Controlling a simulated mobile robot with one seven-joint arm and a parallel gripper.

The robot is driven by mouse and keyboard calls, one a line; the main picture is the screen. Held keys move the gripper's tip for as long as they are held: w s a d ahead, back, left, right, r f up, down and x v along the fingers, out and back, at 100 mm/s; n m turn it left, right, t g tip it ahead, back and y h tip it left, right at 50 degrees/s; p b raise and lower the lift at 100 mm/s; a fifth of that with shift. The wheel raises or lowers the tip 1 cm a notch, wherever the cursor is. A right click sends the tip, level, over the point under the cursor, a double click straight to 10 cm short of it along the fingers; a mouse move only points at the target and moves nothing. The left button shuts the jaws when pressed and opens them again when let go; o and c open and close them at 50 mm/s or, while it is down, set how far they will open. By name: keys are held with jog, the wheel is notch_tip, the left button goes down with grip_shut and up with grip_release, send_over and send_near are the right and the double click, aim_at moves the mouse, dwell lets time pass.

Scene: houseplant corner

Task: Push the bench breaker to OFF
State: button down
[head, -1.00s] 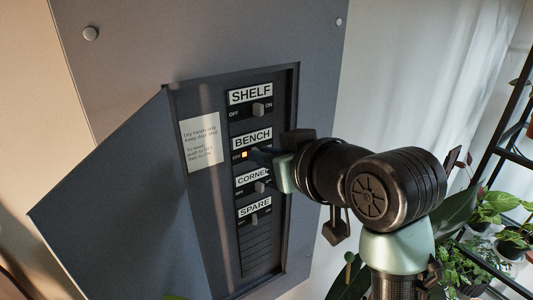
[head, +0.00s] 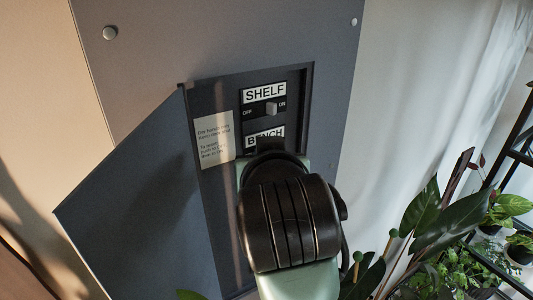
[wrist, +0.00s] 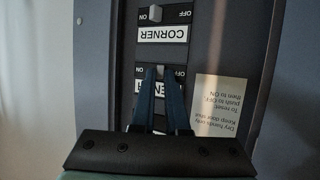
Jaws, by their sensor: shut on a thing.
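The bench breaker's row shows in the wrist view, upside down, with its label (wrist: 147,87) partly covered by my fingers. ON stands at the left of this row and OFF at the right. My gripper (wrist: 160,74) is shut at the middle of the row, between those two words, on the bench switch. In the head view my wrist covers the row, leaving only the top of the BENCH label (head: 265,135) visible.
The shelf breaker (head: 271,108) is just above, toward ON. The corner breaker (wrist: 155,13) is close by, also toward ON. The open panel door (head: 135,205) hangs at the left, and a notice (head: 215,138) is beside the switches. Plants (head: 425,215) stand at the right.

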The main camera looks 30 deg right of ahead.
jog(key=c, duration=0.9)
grip_release()
